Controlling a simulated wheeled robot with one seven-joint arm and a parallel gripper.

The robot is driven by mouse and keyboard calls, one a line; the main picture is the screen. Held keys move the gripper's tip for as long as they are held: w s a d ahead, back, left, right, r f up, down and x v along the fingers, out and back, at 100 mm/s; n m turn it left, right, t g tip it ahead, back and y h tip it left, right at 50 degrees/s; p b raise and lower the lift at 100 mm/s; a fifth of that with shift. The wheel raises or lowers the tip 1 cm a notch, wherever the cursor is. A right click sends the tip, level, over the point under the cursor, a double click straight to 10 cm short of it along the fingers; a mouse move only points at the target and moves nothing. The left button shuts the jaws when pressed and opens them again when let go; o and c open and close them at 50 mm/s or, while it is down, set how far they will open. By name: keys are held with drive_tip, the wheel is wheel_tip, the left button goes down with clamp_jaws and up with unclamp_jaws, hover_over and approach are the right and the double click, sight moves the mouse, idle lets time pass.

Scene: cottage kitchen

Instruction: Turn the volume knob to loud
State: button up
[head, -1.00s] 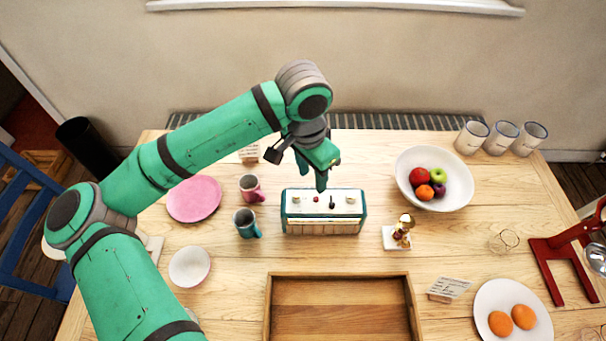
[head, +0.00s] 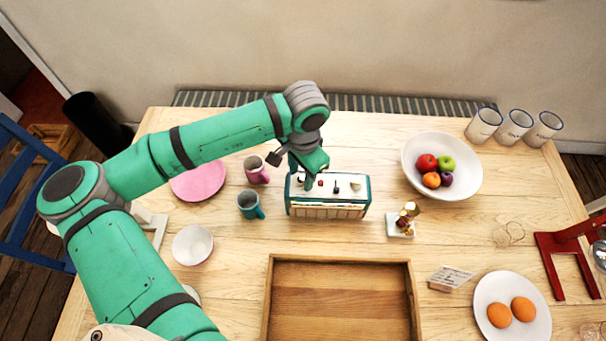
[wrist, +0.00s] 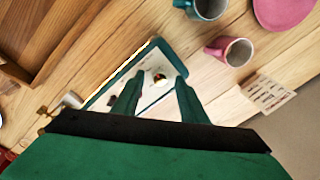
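A teal and cream radio (head: 366,205) stands on the table, with controls along its top. In the head view these are a red button (head: 320,183), a black lever (head: 336,188) and a cream knob (head: 355,185) at the right. My gripper (head: 308,186) is low over the radio's left end and hides that part of the top. In the wrist view my gripper (wrist: 157,84) has its two fingers apart, with a small pale control and a red spot between the tips. Contact cannot be told. No volume marking is readable.
A teal mug (head: 249,205) and a pink mug (head: 256,169) stand just left of the radio. A wooden tray (head: 340,262) lies in front.

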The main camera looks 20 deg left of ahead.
drive_tip(key=shift+a+f, duration=0.1)
drive_tip(key=shift+f, duration=0.2)
drive_tip(key=shift+s, duration=0.1)
clamp_jaws()
drive_tip(key=shift+d+m, duration=0.2)
drive_tip(key=shift+m, duration=0.1)
drive_tip(key=m, duration=0.8)
drive_tip(key=shift+h, duration=0.3)
drive_tip(key=shift+m, duration=0.3)
